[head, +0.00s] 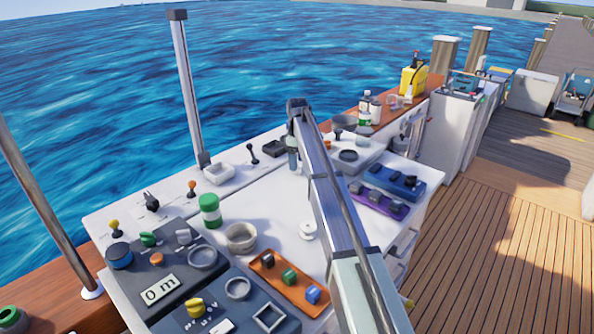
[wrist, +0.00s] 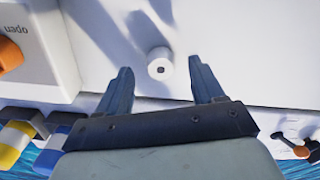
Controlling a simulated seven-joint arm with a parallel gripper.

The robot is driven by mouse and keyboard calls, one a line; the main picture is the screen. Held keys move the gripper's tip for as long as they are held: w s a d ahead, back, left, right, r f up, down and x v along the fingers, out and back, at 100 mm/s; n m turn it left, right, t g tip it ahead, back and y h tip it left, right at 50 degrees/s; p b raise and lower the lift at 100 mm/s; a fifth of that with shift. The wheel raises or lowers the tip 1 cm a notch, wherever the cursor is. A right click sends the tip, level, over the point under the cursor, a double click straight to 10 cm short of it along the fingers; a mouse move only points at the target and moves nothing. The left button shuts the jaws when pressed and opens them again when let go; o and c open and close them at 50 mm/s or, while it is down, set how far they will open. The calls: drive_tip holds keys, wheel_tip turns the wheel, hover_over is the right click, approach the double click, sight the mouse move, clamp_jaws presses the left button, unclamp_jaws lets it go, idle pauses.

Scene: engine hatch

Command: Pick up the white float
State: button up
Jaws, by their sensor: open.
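The white float (head: 308,230) is a small white cylinder standing on the white worktop, right of the cream bowl. My gripper (wrist: 159,66) is open, with one finger on each side of that gap and nothing held. In the head view my gripper (head: 293,158) hangs over the worktop, farther back than the float. It appears apart from the float.
An orange tray (head: 268,281) with knobs and a green-lidded jar (head: 209,211) stand left of my arm. A grey box (head: 376,148) with an orange knob, a purple panel (head: 370,206) and a blue panel (head: 399,183) are right. Bare worktop surrounds the float.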

wheel_tip(320, 180, down, 2)
drive_tip(key=shift+f, duration=0.2)
drive_tip(key=c, duration=1.1)
